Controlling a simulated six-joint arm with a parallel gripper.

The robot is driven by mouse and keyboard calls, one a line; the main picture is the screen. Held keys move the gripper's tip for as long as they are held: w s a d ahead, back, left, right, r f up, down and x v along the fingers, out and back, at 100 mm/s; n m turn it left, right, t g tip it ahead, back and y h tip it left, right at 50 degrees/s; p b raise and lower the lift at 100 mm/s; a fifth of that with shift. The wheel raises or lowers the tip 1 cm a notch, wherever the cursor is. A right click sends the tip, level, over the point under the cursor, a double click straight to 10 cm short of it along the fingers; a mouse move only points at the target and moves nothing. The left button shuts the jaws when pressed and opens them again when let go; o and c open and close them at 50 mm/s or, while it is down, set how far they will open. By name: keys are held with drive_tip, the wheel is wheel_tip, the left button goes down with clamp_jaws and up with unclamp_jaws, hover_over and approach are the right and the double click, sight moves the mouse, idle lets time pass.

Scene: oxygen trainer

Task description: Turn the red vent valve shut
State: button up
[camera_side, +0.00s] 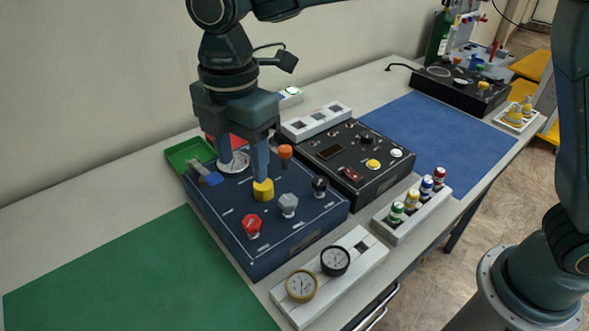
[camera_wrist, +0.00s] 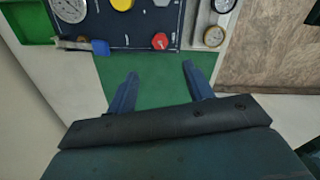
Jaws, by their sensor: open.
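The red vent valve (camera_side: 251,224) is a red knob on the near corner of the dark blue panel (camera_side: 315,222). It also shows in the wrist view (camera_wrist: 160,41), above and between my fingertips. My gripper (camera_side: 245,170) is open and empty. In the side view its fingers point down, one over the round gauge (camera_side: 234,163) and one just behind or above the yellow knob (camera_side: 263,190). In the wrist view my gripper (camera_wrist: 159,74) shows both fingers apart, with green mat between them. The fingers are apart from the red valve. The valve's turned position is unclear.
A grey knob (camera_side: 288,205), a black knob (camera_side: 320,187) and an orange knob (camera_side: 285,152) stand on the panel. A blue-handled lever (camera_side: 211,179) is at its left edge. A gauge block (camera_side: 360,262) sits in front. The green mat (camera_side: 130,275) is clear.

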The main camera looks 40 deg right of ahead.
sight(251, 221)
wheel_tip(251, 221, down, 13)
drive_tip(key=shift+f, duration=0.1)
idle(0.6)
drive_tip(key=c, duration=1)
